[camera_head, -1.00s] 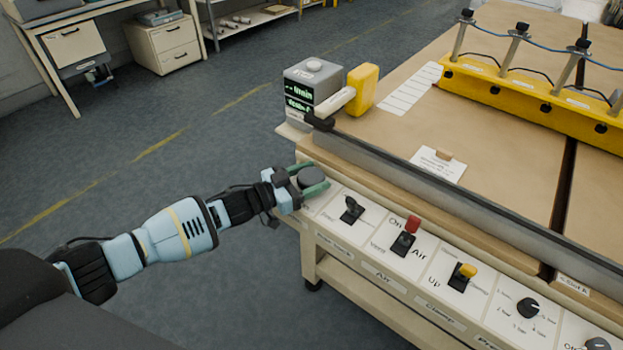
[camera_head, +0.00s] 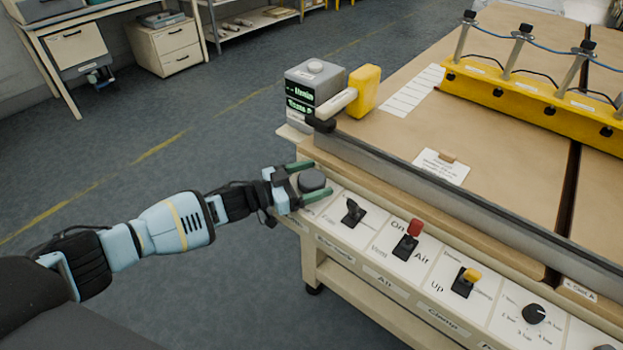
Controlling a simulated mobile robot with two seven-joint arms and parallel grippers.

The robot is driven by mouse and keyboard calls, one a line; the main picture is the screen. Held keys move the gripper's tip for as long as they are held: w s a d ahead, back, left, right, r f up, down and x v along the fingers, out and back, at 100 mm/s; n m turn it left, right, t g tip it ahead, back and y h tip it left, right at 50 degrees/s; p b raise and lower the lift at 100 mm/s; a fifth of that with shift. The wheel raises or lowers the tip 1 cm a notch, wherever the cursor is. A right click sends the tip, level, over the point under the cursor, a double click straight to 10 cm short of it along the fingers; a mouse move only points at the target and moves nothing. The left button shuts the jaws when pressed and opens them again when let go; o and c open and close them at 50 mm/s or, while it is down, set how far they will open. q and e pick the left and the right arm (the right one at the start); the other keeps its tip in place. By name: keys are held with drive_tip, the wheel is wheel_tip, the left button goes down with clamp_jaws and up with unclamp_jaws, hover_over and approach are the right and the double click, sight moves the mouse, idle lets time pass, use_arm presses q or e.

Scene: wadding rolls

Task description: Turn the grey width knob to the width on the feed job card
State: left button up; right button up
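The round grey width knob (camera_head: 312,180) sits at the left end of the sloping control panel. My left gripper (camera_head: 307,182) has its two green fingers on either side of the knob, one behind and one in front. The fingers look spread, with a small gap to the knob; contact is hard to judge. The feed job card (camera_head: 440,166) lies on the brown table top, its print too small to read. A grey display box (camera_head: 314,78) with green text stands at the table's corner; its digits are not legible. My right gripper is not in view.
Right of the knob are a black switch (camera_head: 353,212), a red-topped lever (camera_head: 413,230), a yellow-topped lever (camera_head: 470,276) and a black dial (camera_head: 534,314). A grey rail (camera_head: 440,200) runs behind the panel. The floor to the left is clear.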

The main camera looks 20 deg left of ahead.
sight(299, 184)
use_arm(q)
drive_tip(key=shift+s, duration=0.1)
drive_tip(key=v, duration=0.7)
drive_tip(key=shift+s+a, duration=0.15)
drive_tip(key=shift+a, duration=0.2)
idle(0.8)
